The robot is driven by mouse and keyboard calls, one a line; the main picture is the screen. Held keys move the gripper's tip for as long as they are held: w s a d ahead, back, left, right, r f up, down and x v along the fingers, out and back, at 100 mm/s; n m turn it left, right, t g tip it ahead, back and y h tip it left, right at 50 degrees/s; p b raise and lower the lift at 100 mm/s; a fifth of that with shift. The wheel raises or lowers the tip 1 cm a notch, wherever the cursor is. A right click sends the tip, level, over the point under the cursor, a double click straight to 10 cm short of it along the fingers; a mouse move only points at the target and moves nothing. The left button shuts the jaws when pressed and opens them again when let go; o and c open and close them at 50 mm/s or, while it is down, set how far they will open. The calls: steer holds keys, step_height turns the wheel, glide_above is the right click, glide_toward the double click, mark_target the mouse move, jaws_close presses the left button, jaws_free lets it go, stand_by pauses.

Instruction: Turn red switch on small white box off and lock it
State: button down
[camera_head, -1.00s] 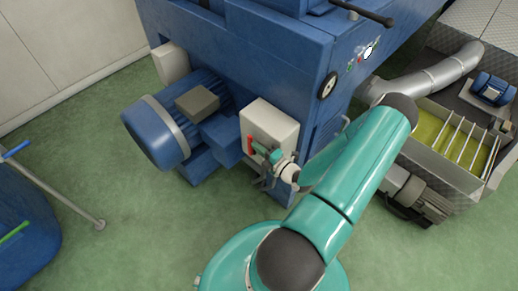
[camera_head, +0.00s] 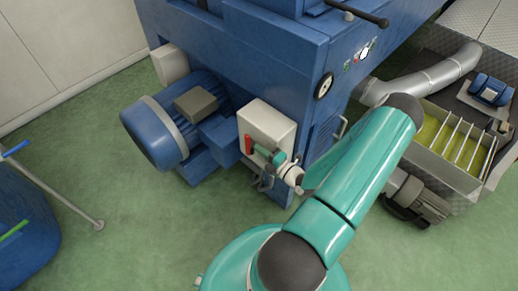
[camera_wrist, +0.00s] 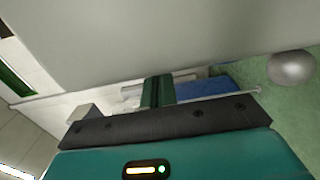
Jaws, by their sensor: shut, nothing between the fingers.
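The small white box (camera_head: 268,122) is mounted on the blue machine, near the middle of the head view. Its upright red switch (camera_head: 248,144) shows at the left of its front. My gripper (camera_head: 264,153) is shut and empty, just right of the switch and close to the box front. I cannot tell whether it touches the switch. In the wrist view my gripper (camera_wrist: 157,90) is seen with its green finger part close beside a large pale surface. The switch cannot be made out there. My wrist hides the lower right of the box.
A blue motor (camera_head: 160,125) juts out left of the box. A second pale box (camera_head: 170,64) sits above it. A round dial (camera_head: 324,86) is up to the right. A blue tub (camera_head: 25,215) with a rod stands at left. Green floor is clear below.

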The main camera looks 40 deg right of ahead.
steer(key=s+r, duration=0.1)
steer(key=s, duration=0.9)
steer(key=shift+d, duration=0.2)
steer(key=shift+s+d+f, duration=0.1)
steer(key=shift+s+f, duration=0.2)
steer(key=shift+f, duration=0.3)
steer(key=shift+s+d+f, duration=0.1)
steer(key=shift+s+f, duration=0.15)
steer(key=shift+f, duration=0.3)
steer(key=shift+w+a, duration=0.1)
steer(key=w, duration=1.4)
steer(key=shift+a, duration=0.25)
